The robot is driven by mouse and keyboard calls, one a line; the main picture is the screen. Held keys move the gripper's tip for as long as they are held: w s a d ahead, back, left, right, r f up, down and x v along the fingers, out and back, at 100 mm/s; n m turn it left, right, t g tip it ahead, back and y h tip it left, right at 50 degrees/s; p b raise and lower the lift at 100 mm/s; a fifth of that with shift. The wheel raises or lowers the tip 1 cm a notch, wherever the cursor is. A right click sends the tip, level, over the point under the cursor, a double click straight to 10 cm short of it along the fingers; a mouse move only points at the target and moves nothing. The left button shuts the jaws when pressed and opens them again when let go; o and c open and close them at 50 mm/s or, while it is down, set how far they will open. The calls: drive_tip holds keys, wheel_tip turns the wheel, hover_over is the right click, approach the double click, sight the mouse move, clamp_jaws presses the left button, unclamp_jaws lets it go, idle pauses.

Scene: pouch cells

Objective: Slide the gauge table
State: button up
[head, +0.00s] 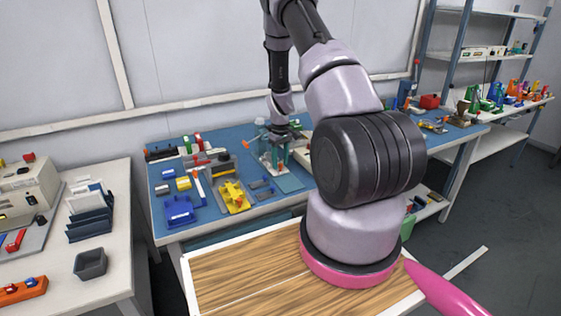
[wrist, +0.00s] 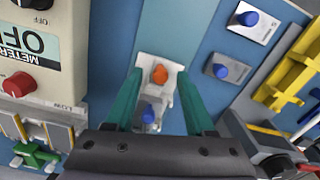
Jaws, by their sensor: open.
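A small pale plate with an upright orange knob (wrist: 159,75) and a blue knob (wrist: 150,113) lies between my fingers in the wrist view; I take it to be the gauge table (wrist: 146,64). It sits at the end of a light blue strip (wrist: 178,25), which also shows on the bench in the head view (head: 289,183). My gripper (wrist: 160,95) is open, with one teal finger on each side of the plate. Contact with it cannot be told. In the head view my gripper (head: 277,158) is small and low over the bench, and the plate is hard to make out.
In the wrist view, a meter box (wrist: 25,60) with a red knob stands close on the left. The blue bench mat (head: 165,173) is crowded.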

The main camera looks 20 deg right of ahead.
clamp_jaws()
idle(1.3)
